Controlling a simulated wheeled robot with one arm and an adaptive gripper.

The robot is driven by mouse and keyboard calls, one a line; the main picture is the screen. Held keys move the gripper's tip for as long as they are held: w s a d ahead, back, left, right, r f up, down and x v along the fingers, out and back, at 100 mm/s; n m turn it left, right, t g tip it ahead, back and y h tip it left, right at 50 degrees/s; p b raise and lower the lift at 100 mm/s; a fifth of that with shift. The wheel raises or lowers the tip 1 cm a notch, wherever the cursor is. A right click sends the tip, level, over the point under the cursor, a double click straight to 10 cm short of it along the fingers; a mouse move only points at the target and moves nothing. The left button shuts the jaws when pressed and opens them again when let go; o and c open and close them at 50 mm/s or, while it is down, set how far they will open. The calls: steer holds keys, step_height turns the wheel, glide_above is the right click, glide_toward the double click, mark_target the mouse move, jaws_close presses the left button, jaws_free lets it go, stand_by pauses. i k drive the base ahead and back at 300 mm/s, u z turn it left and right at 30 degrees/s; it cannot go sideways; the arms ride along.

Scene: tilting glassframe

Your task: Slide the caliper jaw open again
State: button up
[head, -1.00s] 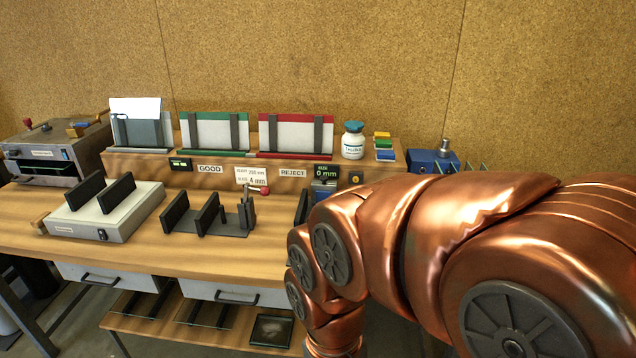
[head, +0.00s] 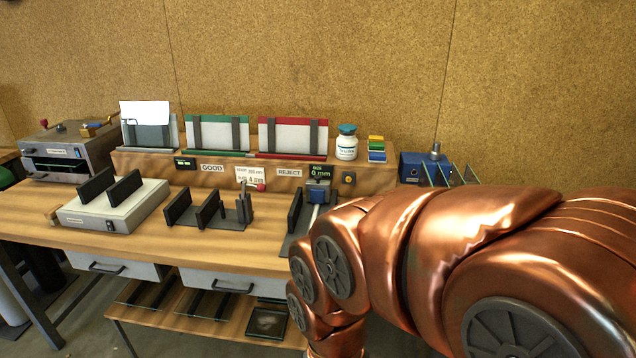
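The caliper stands at the right part of the bench, partly hidden behind my copper arm. Its dark upright jaw plate (head: 295,209) and a blue block (head: 317,195) beside it show. A small display (head: 320,172) behind it reads 0 mm. The lower right part of the caliper is covered by my arm, so I cannot tell how the jaws touch. My gripper is outside the view or hidden behind my arm.
A dark fixture with upright plates (head: 207,212) stands left of the caliper. A white scale (head: 112,207) is further left. GOOD (head: 217,133) and REJECT (head: 293,135) racks, a bottle (head: 346,145) and a blue device (head: 413,168) stand behind. Bare wood lies in front.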

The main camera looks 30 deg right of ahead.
mark_target(317, 192)
steer(key=k, duration=0.95)
steer(key=z, duration=0.65)
steer(key=i, duration=1.8)
steer(key=u, duration=0.9)
steer(key=i, duration=0.3)
steer(key=u, duration=0.3)
